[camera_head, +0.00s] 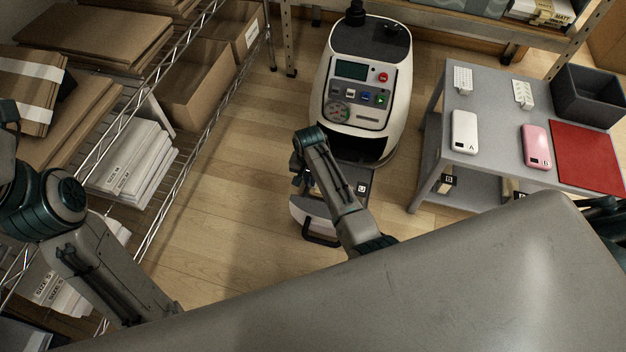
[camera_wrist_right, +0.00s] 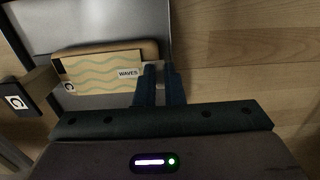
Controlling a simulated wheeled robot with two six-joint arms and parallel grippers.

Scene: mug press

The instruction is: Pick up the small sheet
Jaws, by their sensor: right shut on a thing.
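The small sheet (camera_wrist_right: 100,72), pale yellow with green wavy lines and a "WAVES" label, shows in the right wrist view. It lies over a rounded tan piece above a grey surface. My right gripper (camera_wrist_right: 161,70) has its two dark fingers close together at the sheet's right end, shut on it. The exact grip line is hidden by the fingers. In the head view my right gripper (camera_head: 303,180) is low, over the small grey and white unit in front of the press. The sheet cannot be made out there. My left arm is at the left; its gripper is out of frame.
The white press (camera_head: 365,85) with a button panel stands just beyond my right gripper. A grey table (camera_head: 480,95) at right holds a white phone case (camera_head: 464,132), a pink one (camera_head: 536,147), a red mat (camera_head: 588,155) and a dark bin (camera_head: 590,98). Wire shelving stands left. Floor between is clear.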

